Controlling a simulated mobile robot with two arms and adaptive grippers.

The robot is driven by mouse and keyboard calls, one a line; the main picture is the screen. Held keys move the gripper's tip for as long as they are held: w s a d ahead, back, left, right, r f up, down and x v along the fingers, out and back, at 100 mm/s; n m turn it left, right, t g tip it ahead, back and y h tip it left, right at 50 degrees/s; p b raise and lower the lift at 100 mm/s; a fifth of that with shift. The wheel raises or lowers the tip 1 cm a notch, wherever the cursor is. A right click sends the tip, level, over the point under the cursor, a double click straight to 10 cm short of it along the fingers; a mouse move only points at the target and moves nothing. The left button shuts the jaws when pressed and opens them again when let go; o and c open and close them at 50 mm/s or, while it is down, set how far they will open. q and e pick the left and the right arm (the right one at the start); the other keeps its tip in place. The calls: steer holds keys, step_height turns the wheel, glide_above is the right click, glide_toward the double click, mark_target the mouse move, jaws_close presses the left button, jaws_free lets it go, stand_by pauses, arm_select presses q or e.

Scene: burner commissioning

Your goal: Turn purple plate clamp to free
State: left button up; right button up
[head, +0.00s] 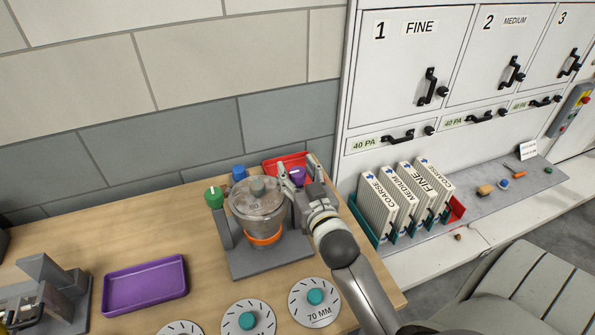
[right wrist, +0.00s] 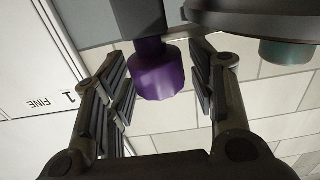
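The purple plate clamp (head: 297,175) is a small knob on the right side of the round metal burner unit (head: 258,205) on the bench. It also shows in the right wrist view (right wrist: 160,72), hanging from a dark post between my fingers. My right gripper (head: 297,170) is at the clamp with its fingers apart on either side of it. In the right wrist view the right gripper (right wrist: 165,85) is open, with visible gaps between the fingers and the purple knob. My left gripper is not in view.
A green knob (head: 213,196) and a blue knob (head: 239,173) stand on the unit's left and back. A red tray (head: 277,164) lies behind. A purple tray (head: 145,285) and plates with teal knobs (head: 315,302) lie in front. Filters (head: 378,205) stand at the right.

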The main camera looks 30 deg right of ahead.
steer(key=c, duration=0.8)
